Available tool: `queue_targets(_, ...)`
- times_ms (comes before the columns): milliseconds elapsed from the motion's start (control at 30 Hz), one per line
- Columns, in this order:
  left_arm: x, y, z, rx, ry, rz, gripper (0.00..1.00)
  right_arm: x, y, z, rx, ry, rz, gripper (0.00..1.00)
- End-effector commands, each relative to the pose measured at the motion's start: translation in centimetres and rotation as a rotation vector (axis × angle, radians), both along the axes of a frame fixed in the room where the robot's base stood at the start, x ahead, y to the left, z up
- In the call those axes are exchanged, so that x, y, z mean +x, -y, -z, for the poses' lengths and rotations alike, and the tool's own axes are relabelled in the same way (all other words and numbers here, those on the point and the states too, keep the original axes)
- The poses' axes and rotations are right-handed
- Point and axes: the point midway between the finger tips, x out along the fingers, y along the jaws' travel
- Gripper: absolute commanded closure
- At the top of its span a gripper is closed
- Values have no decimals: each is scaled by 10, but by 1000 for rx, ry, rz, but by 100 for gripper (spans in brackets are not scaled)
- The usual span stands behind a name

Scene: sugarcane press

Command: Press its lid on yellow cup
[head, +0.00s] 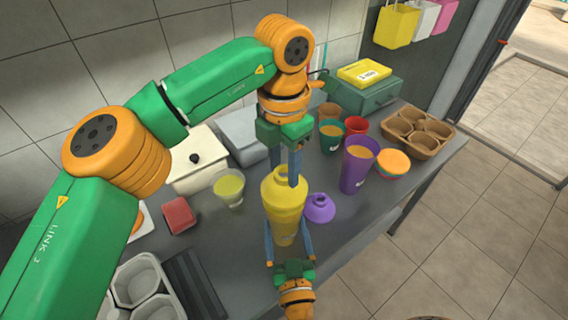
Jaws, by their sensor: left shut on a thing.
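The yellow cup (284,226) stands upright near the front edge of the grey table. A yellow domed lid (284,184) sits at its top; whether it is fully seated I cannot tell. My right gripper (287,222) reaches in from the front edge, with one finger on each side of the cup's lower part. Whether those fingers touch the cup is unclear.
A purple lid (319,208) lies close right of the cup, with a filled purple cup (357,167) beyond. A glass of yellow-green juice (229,188) and a red block (179,215) are left. A cup carrier (417,131) stands at the back right.

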Motion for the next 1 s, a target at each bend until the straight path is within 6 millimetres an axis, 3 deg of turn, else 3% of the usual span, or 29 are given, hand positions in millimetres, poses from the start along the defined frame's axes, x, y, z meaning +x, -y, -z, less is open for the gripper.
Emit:
queue_targets(333,0,0,18,1,-2,0,100,0,0,0,0,-1,0,100)
queue_targets(1000,0,0,21,0,-1,0,100,0,0,0,0,-1,0,100)
